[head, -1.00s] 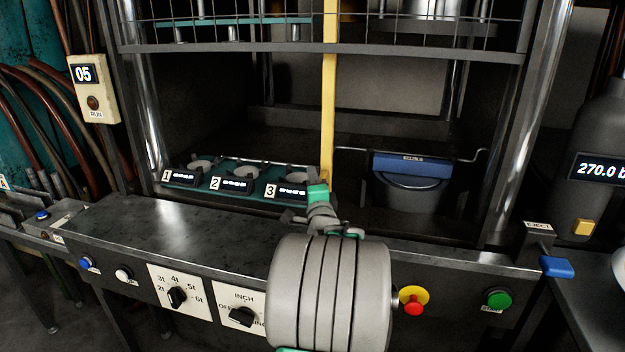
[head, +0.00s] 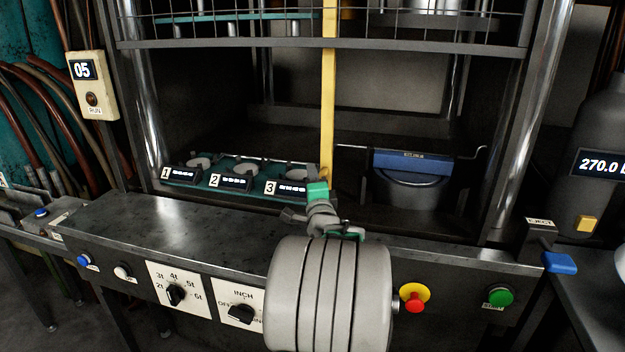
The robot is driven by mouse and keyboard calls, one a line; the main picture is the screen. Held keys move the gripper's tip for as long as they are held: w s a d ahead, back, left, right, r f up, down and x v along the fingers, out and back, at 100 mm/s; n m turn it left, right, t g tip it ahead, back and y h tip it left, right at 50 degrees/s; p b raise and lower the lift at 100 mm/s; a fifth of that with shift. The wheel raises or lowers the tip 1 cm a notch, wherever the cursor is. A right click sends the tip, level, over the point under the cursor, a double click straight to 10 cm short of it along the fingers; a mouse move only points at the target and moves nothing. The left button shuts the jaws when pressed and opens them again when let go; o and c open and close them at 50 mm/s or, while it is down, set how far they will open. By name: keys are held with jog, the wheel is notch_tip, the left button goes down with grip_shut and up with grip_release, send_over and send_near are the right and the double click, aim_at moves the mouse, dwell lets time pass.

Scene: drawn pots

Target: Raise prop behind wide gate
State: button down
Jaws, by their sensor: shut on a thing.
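The prop is a yellow upright bar (head: 328,95) in the head view. The bar's lower end is beside the right end of the teal plate. My gripper (head: 322,190) is at the bar's lower end, shut on it. The fingers are partly hidden by my own wrist and arm, so the exact grip is unclear. The bar's top is cut off by the picture's edge.
A teal plate (head: 205,194) with numbered stations 1, 2 and 3 lies left of the bar. A blue-topped bin (head: 412,162) stands to the right. A front ledge (head: 150,236) carries knobs and buttons, including a red stop button (head: 414,304). A blue eject lever (head: 559,263) sits at right.

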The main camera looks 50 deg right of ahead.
jog(key=shift+s+a+t+h+b, duration=0.15)
jog(key=shift+a+t+h+b, duration=0.2)
jog(key=shift+b, duration=0.8)
jog(key=c, duration=1.3)
grip_release()
jog(key=shift+a, duration=0.1)
jog(key=b+v, duration=0.1)
jog(key=v, duration=0.7)
